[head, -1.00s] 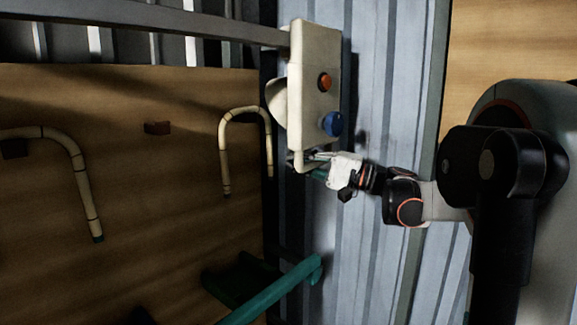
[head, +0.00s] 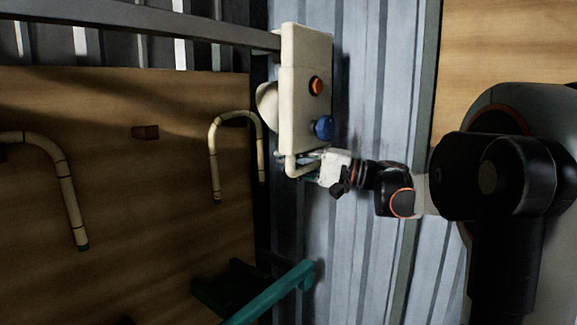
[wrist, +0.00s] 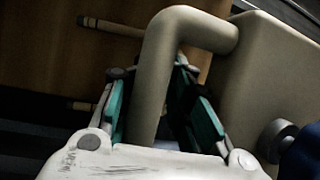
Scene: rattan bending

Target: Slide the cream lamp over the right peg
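A cream box-like unit (head: 305,90) hangs upright, with an orange knob (head: 316,86), a blue knob (head: 324,128) and a rounded cream part (head: 267,105) on its left; I cannot tell whether this is the lamp. A bent cream tube (wrist: 158,75) runs from the unit. My gripper (head: 310,168) is at the unit's lower end. In the wrist view its teal-padded fingers (wrist: 155,110) stand on either side of the tube, with a dark gap at the right, so it looks open.
Two bent cream canes, one at left (head: 66,185) and one near the board's right edge (head: 214,150), are on the wooden board (head: 130,220). A grey rail (head: 150,22) crosses above. A teal bar (head: 275,292) stands below my gripper. A corrugated wall (head: 365,80) is behind.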

